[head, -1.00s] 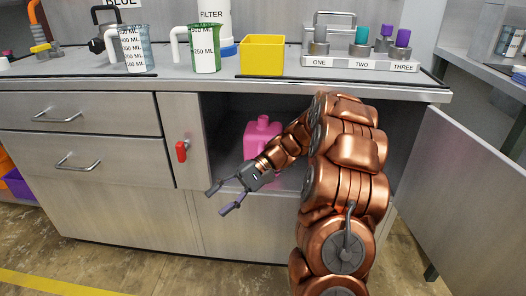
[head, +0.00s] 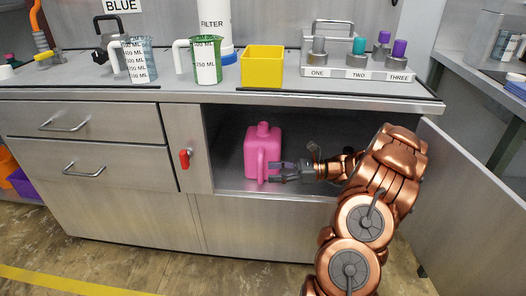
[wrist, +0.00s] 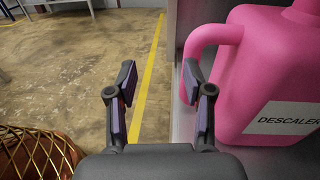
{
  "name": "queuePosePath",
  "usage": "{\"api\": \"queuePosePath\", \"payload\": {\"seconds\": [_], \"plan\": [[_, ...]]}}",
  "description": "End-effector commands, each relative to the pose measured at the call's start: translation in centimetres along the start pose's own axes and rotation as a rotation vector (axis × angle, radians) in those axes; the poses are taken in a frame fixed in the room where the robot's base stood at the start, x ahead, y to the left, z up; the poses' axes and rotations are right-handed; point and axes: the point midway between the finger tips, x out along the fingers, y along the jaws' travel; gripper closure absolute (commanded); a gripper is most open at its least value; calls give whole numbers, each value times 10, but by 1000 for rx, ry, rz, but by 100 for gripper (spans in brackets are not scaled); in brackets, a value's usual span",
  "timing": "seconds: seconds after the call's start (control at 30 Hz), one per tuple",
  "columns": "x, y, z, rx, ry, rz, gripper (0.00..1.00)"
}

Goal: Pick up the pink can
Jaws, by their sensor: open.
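The pink can (head: 257,147) stands upright in the open cabinet compartment under the counter, its handle toward the front. In the wrist view the pink can (wrist: 275,80) fills the right side, with its handle at the upper left of its body and a white label reading DESCALER. My gripper (head: 273,172) is in front of the compartment, at the lower right of the can. In the wrist view my gripper (wrist: 158,90) is open and empty. Its right finger is close to the can's handle; I cannot tell whether they touch. The handle is not between the fingers.
The cabinet door (head: 470,195) stands open on the right. A red latch (head: 185,158) is on the left panel. On the counter above are a green jug (head: 205,60), a yellow box (head: 262,66) and a rack (head: 350,72) with several capped cylinders. Floor is clear at left.

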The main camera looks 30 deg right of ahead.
Motion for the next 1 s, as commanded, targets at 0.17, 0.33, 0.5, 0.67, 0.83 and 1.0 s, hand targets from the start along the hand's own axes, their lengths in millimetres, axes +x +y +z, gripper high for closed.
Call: {"api": "queuePosePath", "payload": {"seconds": [0.17,0.33,0.5,0.67,0.83,1.0], "plan": [[-18,-16,-25,14,-26,-57,49],[-31,-26,-36,25,-46,-95,49],[-23,-29,-35,26,-53,-101,49],[-8,-30,-33,26,-53,-100,49],[9,-34,-32,25,-53,-100,49],[30,-39,-30,26,-52,-100,49]]}}
